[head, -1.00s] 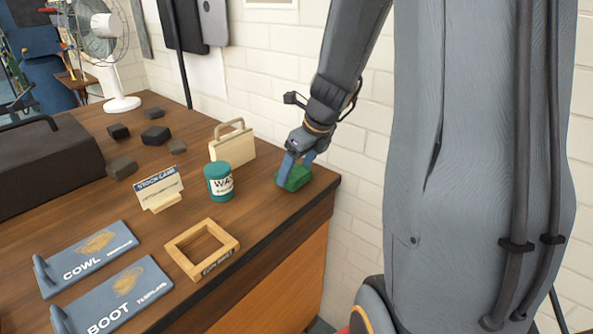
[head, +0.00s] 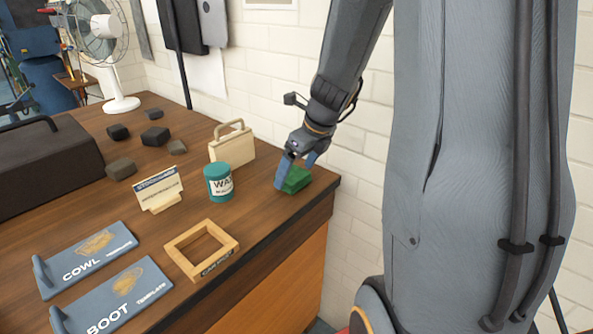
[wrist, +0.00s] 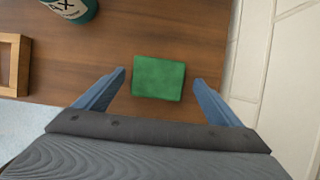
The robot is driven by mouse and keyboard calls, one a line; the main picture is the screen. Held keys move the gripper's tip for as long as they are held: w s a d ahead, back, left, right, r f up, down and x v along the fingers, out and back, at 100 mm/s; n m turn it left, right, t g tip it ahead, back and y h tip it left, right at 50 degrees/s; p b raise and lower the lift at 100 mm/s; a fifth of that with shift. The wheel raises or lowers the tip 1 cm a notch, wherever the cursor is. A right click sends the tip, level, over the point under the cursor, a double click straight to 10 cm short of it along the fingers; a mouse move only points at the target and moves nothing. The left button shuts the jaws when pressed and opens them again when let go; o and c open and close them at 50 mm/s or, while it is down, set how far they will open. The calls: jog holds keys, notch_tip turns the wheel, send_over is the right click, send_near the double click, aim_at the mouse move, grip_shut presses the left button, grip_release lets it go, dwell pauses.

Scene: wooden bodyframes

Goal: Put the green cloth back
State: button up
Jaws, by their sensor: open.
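The green cloth (head: 296,180) is a small folded block lying on the wooden bench near its right end. It also shows in the wrist view (wrist: 158,79), lying flat between and just beyond the fingertips. My gripper (head: 295,174) is open at the cloth, with blue fingers on either side of it. In the wrist view my gripper (wrist: 160,80) shows clear gaps between each finger and the cloth, and nothing is held. In the head view the fingers hide part of the cloth.
A teal wax tin (head: 219,182) stands left of the cloth. A wooden frame (head: 202,250), a card holder (head: 160,190) and a cream case (head: 232,145) are also on the bench (head: 262,222). The white brick wall (head: 355,140) is close on the right.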

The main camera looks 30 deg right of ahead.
jog(key=v, duration=1.1)
jog(key=shift+r+p, duration=0.3)
jog(key=shift+p, duration=0.05)
jog(key=shift+s, duration=0.15)
